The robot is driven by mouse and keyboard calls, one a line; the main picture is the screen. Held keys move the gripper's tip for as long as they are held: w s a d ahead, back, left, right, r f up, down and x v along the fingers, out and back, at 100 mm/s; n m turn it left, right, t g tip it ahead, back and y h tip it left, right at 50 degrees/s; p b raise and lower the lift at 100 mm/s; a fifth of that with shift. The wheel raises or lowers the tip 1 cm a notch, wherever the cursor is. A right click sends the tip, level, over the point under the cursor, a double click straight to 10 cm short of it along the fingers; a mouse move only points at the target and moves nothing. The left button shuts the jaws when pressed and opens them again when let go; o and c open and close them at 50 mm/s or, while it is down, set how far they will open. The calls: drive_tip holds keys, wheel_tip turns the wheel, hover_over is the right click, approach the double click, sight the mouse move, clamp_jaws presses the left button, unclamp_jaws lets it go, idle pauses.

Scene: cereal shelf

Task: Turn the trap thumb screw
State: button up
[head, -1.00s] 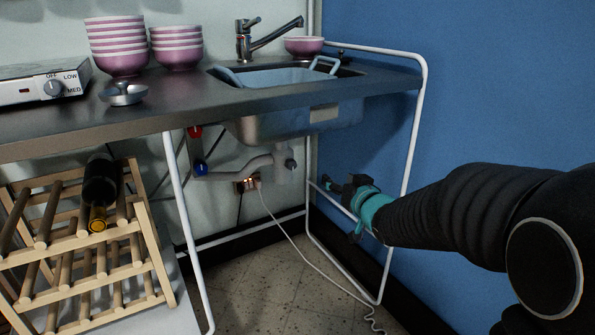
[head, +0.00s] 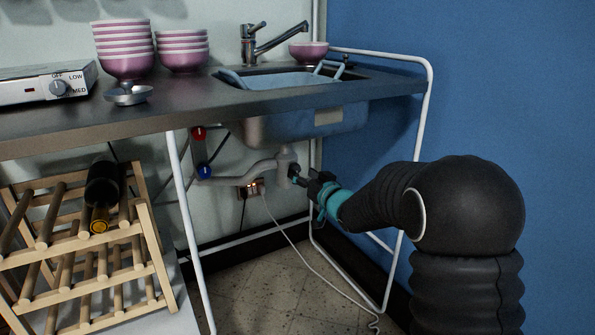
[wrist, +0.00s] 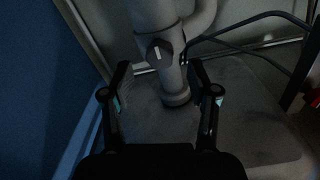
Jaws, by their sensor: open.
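The drain trap (head: 283,166) hangs under the sink as a pale grey pipe with a side arm. Its thumb screw (wrist: 159,53) is a dark round knob with a light bar, on the pipe's side facing the wrist camera. My gripper (head: 299,176) is under the sink, with its tips close to the trap from the right. In the wrist view my gripper (wrist: 160,88) is open, its fingers apart on either side of the lower pipe. The knob lies a little beyond the fingertips, between them in the picture. I see no contact. In the head view the gripper tips largely hide the knob.
A wall socket (head: 250,188) with a white cable is behind the trap. Red and blue valves (head: 201,150) are left of it. A wooden bottle rack (head: 90,245) stands at left.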

sight(297, 169)
drive_tip(key=shift+x, duration=1.85)
drive_tip(key=shift+c, duration=0.3)
clamp_jaws()
